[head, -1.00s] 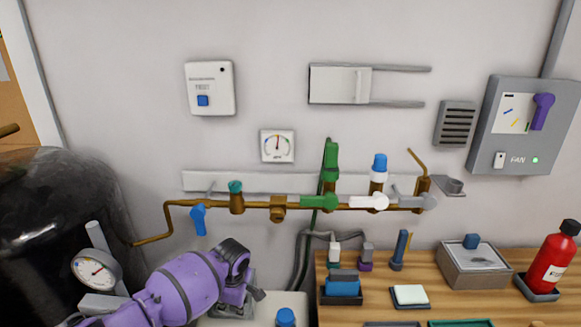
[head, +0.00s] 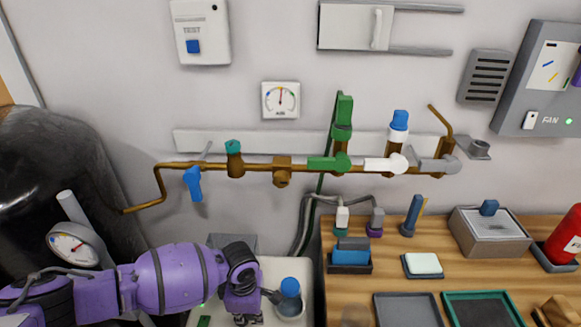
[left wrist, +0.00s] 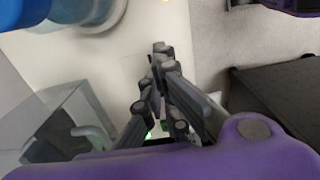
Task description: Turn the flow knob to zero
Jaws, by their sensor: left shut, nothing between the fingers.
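A blue knob (head: 290,287) stands on a round pale base on top of a white unit (head: 265,268) at the bottom centre. It is the likely flow knob, but no marking or pointer on it is readable. In the left wrist view a blue part (left wrist: 55,14) at the top left, cut off by the edge, appears to be the same knob. My left gripper (head: 247,319) is shut and empty, low over the white unit just left of the knob and apart from it. Its closed fingers (left wrist: 160,50) fill the middle of the wrist view. My right gripper is not visible.
A brass pipe with several valves (head: 282,170) runs along the wall above. A wooden bench (head: 470,270) with small holders is to the right. A black tank (head: 50,170) and a round gauge (head: 73,244) are at the left.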

